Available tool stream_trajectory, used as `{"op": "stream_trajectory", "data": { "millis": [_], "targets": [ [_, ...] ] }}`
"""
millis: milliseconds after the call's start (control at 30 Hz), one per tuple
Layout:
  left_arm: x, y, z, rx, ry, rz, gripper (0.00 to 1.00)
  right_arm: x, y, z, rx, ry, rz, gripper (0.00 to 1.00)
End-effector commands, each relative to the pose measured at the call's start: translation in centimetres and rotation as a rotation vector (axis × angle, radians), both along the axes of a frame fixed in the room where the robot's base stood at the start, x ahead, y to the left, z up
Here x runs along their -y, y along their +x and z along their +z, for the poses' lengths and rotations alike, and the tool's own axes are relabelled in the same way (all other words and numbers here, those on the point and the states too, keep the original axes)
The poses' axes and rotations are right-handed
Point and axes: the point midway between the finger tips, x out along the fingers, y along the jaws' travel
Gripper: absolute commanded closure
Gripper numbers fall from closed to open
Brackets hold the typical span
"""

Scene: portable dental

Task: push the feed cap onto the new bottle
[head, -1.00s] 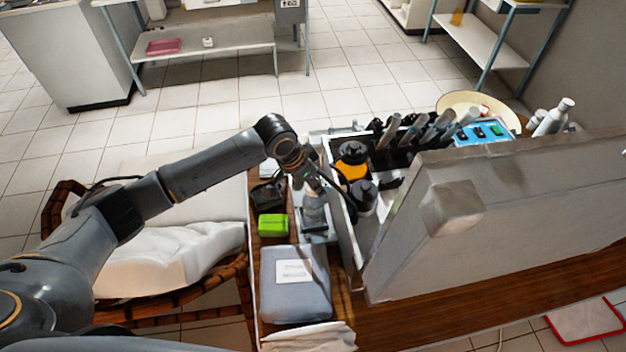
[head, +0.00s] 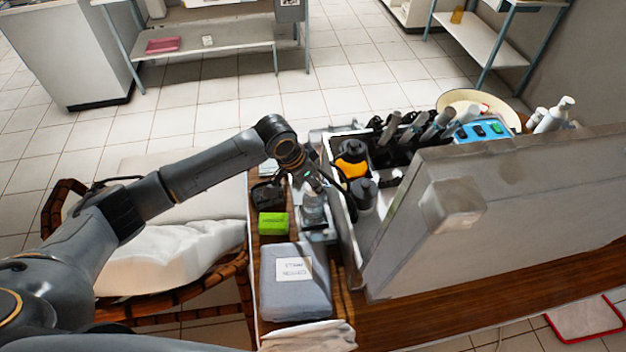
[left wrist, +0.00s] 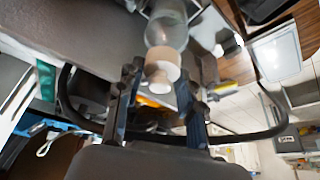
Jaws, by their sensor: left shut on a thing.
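A clear bottle (head: 313,212) stands upright on the narrow table beside the open case, and its rounded body shows at the top of the left wrist view (left wrist: 167,30). The pale feed cap (left wrist: 162,66) is at the bottle's neck end, in line with it. I cannot tell whether it is fully seated. My left gripper (head: 308,190) is directly above the bottle. In the left wrist view its fingers (left wrist: 158,88) are closed around the cap. A black hose (left wrist: 66,100) loops around the gripper. The arm hides the cap in the head view. My right gripper is out of view.
The open case (head: 345,235) stands close on the right, holding an orange container (head: 352,169), a dark-topped bottle (head: 363,196) and several handpieces. A green box (head: 273,223) and a grey pouch (head: 295,283) lie nearby. A cushioned chair (head: 180,262) is at left.

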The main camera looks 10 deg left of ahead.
Motion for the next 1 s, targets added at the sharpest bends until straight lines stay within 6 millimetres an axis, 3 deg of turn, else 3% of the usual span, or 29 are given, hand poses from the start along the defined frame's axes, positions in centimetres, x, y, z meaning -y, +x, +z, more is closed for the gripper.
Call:
{"op": "stream_trajectory", "data": {
  "millis": [67, 100, 200, 233, 633, 1000],
  "targets": [
    [0.0, -0.1, -0.3, -0.004, 0.002, 0.001, 0.84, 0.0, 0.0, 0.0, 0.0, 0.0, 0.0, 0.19],
    [0.0, -0.1, -0.3, -0.003, 0.002, 0.0, 0.59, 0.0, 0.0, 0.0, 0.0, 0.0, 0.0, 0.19],
    [0.0, -0.1, -0.3, -0.003, 0.002, 0.0, 0.38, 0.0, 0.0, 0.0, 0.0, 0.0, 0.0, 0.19],
    [0.0, -0.1, -0.2, -0.003, 0.002, 0.0, 0.36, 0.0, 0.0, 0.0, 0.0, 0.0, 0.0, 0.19],
    [-0.3, -0.2, 0.6, 0.0, 0.001, -0.001, 0.36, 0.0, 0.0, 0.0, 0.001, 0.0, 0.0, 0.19],
    [-2.2, -2.2, 7.4, 0.002, 0.002, 0.0, 0.36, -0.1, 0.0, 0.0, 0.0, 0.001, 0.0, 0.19]
  ]
}}
